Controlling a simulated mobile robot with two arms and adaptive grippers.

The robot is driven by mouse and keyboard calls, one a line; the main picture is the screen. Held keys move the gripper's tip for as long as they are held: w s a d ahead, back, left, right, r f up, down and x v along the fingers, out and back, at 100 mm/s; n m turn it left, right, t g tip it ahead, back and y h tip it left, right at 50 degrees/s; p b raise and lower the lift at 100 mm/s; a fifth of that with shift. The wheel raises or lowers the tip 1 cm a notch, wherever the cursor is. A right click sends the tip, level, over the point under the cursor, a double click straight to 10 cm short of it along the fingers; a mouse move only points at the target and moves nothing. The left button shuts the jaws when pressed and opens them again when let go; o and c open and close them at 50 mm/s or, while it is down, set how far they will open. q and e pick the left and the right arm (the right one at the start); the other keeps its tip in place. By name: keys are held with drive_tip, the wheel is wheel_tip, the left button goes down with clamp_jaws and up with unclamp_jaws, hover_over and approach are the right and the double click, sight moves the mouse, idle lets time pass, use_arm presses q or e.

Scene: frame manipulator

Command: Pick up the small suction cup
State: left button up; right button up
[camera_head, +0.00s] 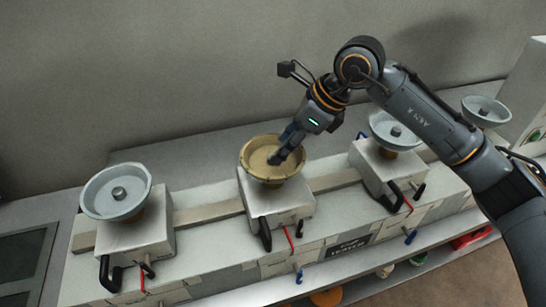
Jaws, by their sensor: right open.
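My right gripper (278,158) comes down from the upper right into the tan bowl-shaped piece (248,165) on the middle white unit. It is open; its dark fingers hide the centre of the bowl, so I cannot tell whether they touch anything there. Grey bowl-shaped pieces with a central knob stand on the left unit (93,203) and the unit to the right (384,121), and another (485,103) is at the far right. I cannot tell for sure which piece is the small suction cup. My left gripper is not in view.
The white units stand in a row on a long pale bench (205,240), with dark handles (108,272) and red levers at the front. A lower shelf holds a red item (470,238) and an orange one (327,298). A plain grey wall rises behind.

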sight(273, 168)
drive_tip(key=shift+p+x, duration=0.35)
drive_tip(key=shift+x, duration=0.75)
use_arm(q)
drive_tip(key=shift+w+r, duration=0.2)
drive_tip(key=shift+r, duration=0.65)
use_arm(e)
drive_tip(key=shift+a+f, duration=0.15)
drive_tip(key=shift+f, duration=0.2)
clamp_jaws()
drive_tip(key=shift+w+r, duration=0.1)
drive_tip(key=shift+r, duration=0.1)
